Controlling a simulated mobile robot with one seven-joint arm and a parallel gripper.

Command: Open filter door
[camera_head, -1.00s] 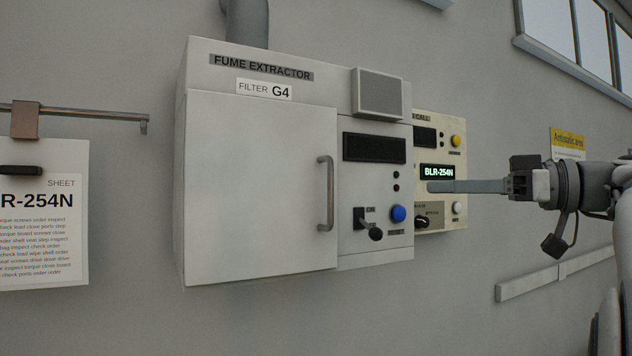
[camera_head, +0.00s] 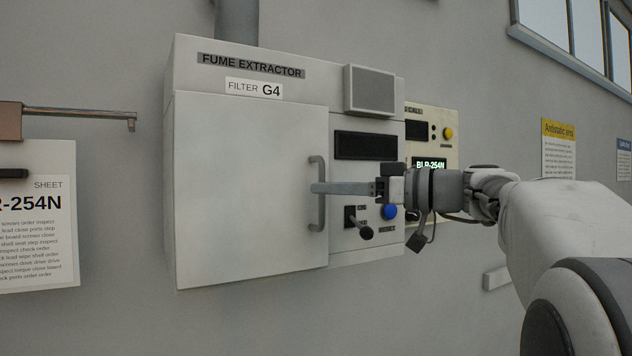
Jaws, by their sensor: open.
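The fume extractor's filter door (camera_head: 245,190) is a large pale panel, closed flush with its cabinet. Its grey vertical bar handle (camera_head: 319,217) is at the door's right edge. My gripper (camera_head: 314,188) comes in from the right, with its fingers pointing left. The fingertips overlap the middle of the handle in the picture. I see the fingers nearly edge-on, so the gap between them does not show. The jaws are open, and I cannot tell whether they touch the bar or are around it.
Right of the door, the control panel has a dark display (camera_head: 365,146), a lever switch (camera_head: 362,229) and a blue button (camera_head: 389,212). A second cream panel (camera_head: 446,122) is behind my wrist.

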